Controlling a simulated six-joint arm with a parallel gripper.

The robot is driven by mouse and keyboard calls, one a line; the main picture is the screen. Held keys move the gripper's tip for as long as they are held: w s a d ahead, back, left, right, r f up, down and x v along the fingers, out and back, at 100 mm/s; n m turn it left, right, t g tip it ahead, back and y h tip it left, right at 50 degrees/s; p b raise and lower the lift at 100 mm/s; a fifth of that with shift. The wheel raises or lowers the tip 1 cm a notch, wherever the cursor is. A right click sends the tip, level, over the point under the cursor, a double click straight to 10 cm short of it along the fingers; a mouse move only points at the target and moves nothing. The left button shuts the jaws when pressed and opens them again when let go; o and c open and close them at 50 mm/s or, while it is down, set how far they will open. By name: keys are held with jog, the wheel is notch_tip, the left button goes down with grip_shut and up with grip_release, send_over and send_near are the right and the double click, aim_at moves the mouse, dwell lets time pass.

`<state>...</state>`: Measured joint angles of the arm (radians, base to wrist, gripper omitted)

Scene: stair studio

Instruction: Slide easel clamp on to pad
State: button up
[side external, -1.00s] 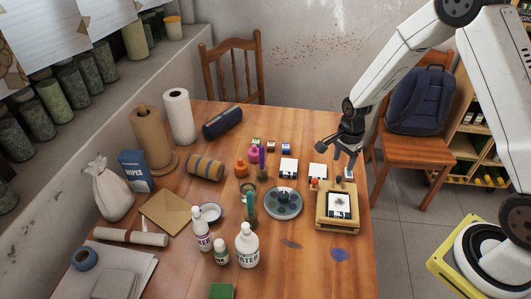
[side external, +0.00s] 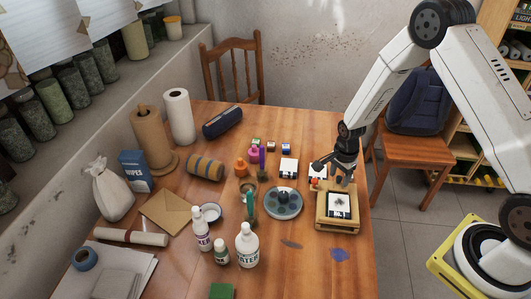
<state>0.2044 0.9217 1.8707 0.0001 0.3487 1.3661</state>
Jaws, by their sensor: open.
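A small wooden easel board (side external: 322,223) lies at the right edge of the table. A pad (side external: 340,206) with a dark picture on white paper rests on it. My gripper (side external: 335,177) is open, low over the far edge of the board. The clamp is hard to make out; the gripper covers the far edge of the board where small parts show. I cannot tell whether the fingers touch anything.
A round grey palette (side external: 283,204) stands left of the board. White cards (side external: 288,168) and small paint bottles (side external: 241,168) stand behind it. A white water bottle (side external: 247,246) is at the front. The table front right, with a blue stain (side external: 340,254), is clear.

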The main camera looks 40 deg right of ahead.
grip_shut()
dwell(1.4)
